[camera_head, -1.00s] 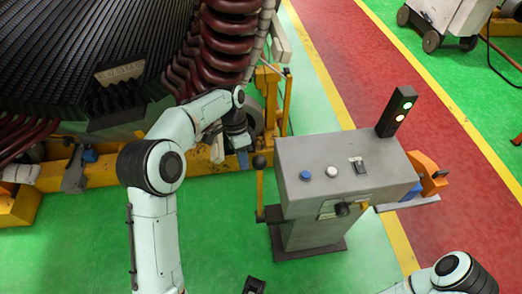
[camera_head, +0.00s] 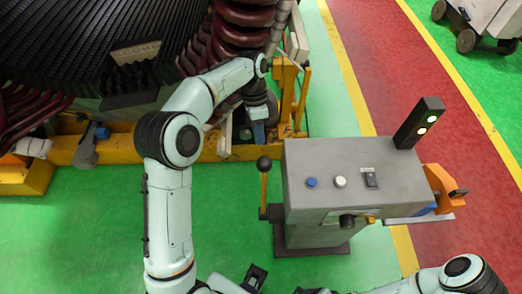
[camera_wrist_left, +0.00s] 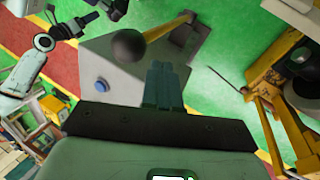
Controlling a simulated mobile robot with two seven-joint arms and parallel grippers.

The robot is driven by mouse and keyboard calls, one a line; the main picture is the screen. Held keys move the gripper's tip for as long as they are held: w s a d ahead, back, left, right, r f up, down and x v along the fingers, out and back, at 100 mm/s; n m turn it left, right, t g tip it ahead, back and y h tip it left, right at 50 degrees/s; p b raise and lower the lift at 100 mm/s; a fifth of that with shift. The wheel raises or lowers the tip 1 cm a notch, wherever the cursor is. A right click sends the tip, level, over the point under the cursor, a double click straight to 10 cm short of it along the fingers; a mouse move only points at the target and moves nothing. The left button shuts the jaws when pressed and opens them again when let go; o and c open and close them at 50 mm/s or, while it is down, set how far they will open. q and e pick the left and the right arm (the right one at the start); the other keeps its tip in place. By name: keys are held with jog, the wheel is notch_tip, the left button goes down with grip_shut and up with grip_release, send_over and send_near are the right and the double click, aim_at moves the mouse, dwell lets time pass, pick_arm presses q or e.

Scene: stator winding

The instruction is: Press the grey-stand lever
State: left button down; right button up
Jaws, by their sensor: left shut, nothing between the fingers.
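The grey stand (camera_head: 325,205) is a box on a pedestal right of centre. Its lever (camera_head: 264,190) is a yellow rod with a dark ball knob (camera_head: 264,163), on the stand's left side with the knob at the top. My left gripper (camera_head: 258,134) points down just beyond the knob, shut and empty. In the left wrist view its shut fingers (camera_wrist_left: 165,85) lie beside the ball knob (camera_wrist_left: 129,47), with a visible gap in the picture. The yellow rod (camera_wrist_left: 167,28) runs behind the knob. My right arm shows at lower right; its gripper's jaws cannot be made out.
The stand's top has a blue button (camera_head: 312,183), a white button (camera_head: 340,182) and a black switch (camera_head: 371,180). A signal light (camera_head: 418,122) rises at its back right. The large stator (camera_head: 90,50) and a yellow frame (camera_head: 290,95) lie beyond. Green floor is clear at left.

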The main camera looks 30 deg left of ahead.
aim_at(262, 161)
pick_arm(q)
jog(key=b+x, duration=0.1)
jog(key=x, duration=0.8)
jog(key=shift+f, duration=0.25)
jog(key=shift+s+d+b, duration=0.1)
jog(key=shift+b, duration=0.25)
